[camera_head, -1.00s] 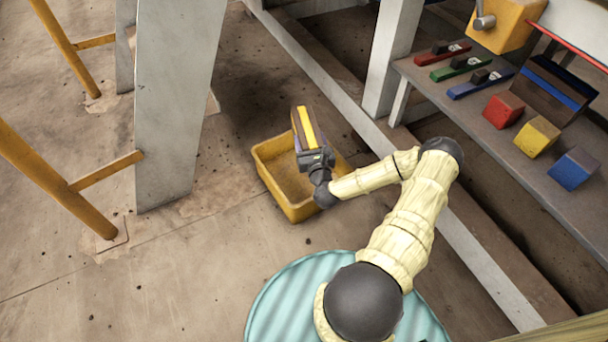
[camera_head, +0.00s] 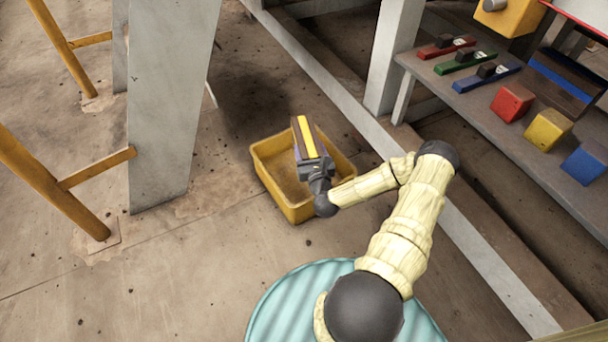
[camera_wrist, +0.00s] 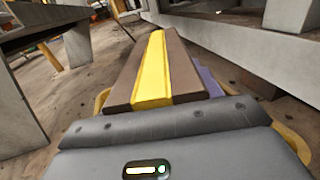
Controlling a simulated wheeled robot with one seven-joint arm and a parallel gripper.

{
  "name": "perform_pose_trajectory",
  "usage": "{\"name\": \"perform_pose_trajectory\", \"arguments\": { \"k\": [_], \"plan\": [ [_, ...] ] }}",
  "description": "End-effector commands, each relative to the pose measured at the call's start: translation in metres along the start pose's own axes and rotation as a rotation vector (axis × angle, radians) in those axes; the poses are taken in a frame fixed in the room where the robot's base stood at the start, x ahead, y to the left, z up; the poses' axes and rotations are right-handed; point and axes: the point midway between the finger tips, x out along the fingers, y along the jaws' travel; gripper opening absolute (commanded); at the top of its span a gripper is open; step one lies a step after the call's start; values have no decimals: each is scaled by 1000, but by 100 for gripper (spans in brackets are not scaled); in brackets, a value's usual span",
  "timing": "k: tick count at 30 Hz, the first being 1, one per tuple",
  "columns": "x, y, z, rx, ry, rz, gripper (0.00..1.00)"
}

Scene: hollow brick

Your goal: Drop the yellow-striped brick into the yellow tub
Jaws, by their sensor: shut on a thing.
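The brown brick with a yellow stripe (camera_head: 307,138) is in my gripper (camera_head: 315,166). In the head view it shows over the yellow tub (camera_head: 270,187), which stands on the floor. My gripper is shut on the brick's near end. In the wrist view the brick (camera_wrist: 155,70) points away from the gripper body (camera_wrist: 165,140), and parts of the tub's yellow rim (camera_wrist: 292,142) show below on both sides. The height of the brick above the tub is hard to tell.
A shelf (camera_head: 480,120) on the right holds a blue-striped brick (camera_head: 560,82), red, yellow and blue blocks, and coloured bars with dark pieces. A grey post (camera_head: 165,110) and yellow rails (camera_head: 45,180) stand left.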

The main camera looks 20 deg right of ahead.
Motion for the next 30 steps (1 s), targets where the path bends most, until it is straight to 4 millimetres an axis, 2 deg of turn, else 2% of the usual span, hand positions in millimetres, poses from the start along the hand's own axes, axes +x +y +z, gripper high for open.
{"name": "perform_pose_trajectory", "arguments": {
  "k": [2,3,6,16,20,23,30],
  "plan": [
    [1,0,3,0,-7,0,3],
    [1,0,3,0,-7,0,67],
    [1,0,3,0,-6,0,87],
    [-2,0,-1,0,5,0,89],
    [-10,0,0,1,5,0,89],
    [-23,0,2,3,5,-1,89],
    [-69,0,4,3,5,-2,89]
  ]
}}
